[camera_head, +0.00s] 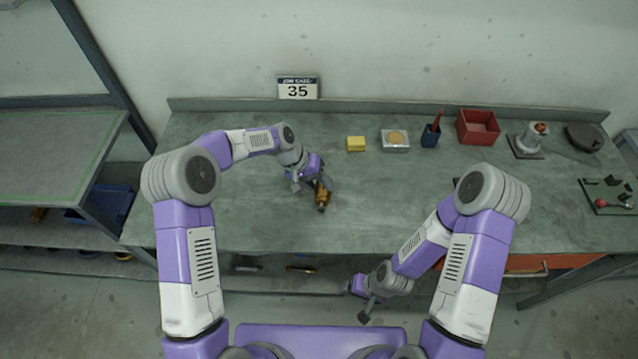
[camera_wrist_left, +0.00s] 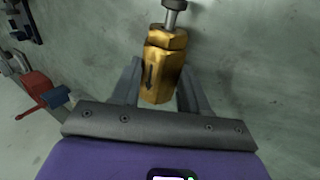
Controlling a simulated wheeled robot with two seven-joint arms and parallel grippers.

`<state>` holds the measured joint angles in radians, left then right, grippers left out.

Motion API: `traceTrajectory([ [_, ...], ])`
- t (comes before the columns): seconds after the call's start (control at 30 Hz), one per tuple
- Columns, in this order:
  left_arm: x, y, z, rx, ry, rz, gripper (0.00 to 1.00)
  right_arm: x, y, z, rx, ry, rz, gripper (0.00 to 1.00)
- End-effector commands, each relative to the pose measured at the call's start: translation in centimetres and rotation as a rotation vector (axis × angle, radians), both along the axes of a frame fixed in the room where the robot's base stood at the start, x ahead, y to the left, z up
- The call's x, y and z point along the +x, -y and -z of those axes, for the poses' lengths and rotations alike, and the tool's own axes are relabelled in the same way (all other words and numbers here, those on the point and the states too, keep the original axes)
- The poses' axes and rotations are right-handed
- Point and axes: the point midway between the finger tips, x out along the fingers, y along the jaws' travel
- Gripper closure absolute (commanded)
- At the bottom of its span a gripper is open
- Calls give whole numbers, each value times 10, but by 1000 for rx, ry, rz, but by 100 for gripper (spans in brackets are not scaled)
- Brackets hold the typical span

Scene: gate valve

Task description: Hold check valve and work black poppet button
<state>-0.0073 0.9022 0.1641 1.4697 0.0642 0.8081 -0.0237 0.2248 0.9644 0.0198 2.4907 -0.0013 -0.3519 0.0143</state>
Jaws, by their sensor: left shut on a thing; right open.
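The check valve (camera_head: 321,194) is a brass-coloured hexagonal body over the bench, left of its middle. In the left wrist view the valve (camera_wrist_left: 163,62) shows a dark arrow mark on its side and a grey metal stem with a dark end at the top. My left gripper (camera_wrist_left: 160,92) is shut on the valve's near part, one finger on each side. In the head view my left gripper (camera_head: 312,184) is partly covered by its own arm. My right gripper (camera_head: 364,303) is open and empty, low in front of the bench edge.
On the grey-green bench (camera_head: 420,210) stand a yellow block (camera_head: 355,143), a tray with a round tan piece (camera_head: 395,139), a blue cup (camera_head: 431,135), a red bin (camera_head: 478,127) and a metal fixture (camera_head: 529,140). The bench middle is clear.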

Motion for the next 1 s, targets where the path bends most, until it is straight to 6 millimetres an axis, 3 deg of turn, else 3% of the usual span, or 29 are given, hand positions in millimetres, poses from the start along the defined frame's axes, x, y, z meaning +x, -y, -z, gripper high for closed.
traceTrajectory([
  [1.0, 0, 0, 10, -1, 2, 0, 92, 0, 0, 7, 0, 0, 0, 24],
])
